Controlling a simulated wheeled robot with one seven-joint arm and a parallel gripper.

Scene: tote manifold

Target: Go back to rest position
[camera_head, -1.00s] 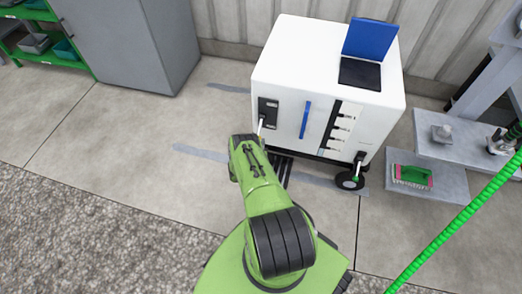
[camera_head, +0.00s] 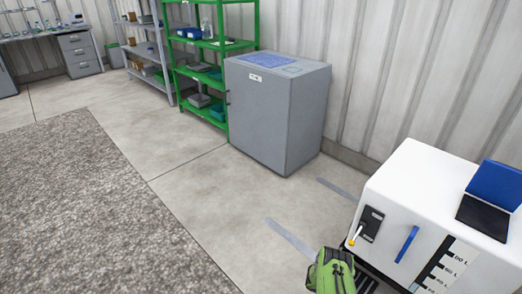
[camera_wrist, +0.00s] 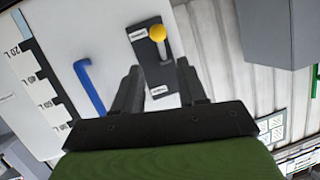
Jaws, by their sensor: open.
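My gripper (camera_wrist: 160,88) is open in the wrist view, its two dark fingers apart with nothing between them. Beyond the fingertips is a black switch plate with a yellow-knobbed lever (camera_wrist: 158,36) on the white machine (camera_wrist: 60,20). I cannot tell the exact gap between fingers and plate. In the head view the lever (camera_head: 353,240) shows on the left of the front of the white machine (camera_head: 410,180). My green arm (camera_head: 332,272) is at the bottom, close to that side of the machine; the fingers are hidden there.
A blue handle (camera_head: 407,244) stands out from the machine's front. A grey cabinet (camera_head: 275,118) and a green shelf (camera_head: 218,45) stand along the back wall. The floor (camera_head: 185,175) to the left is clear, with a grey rough mat (camera_head: 80,200).

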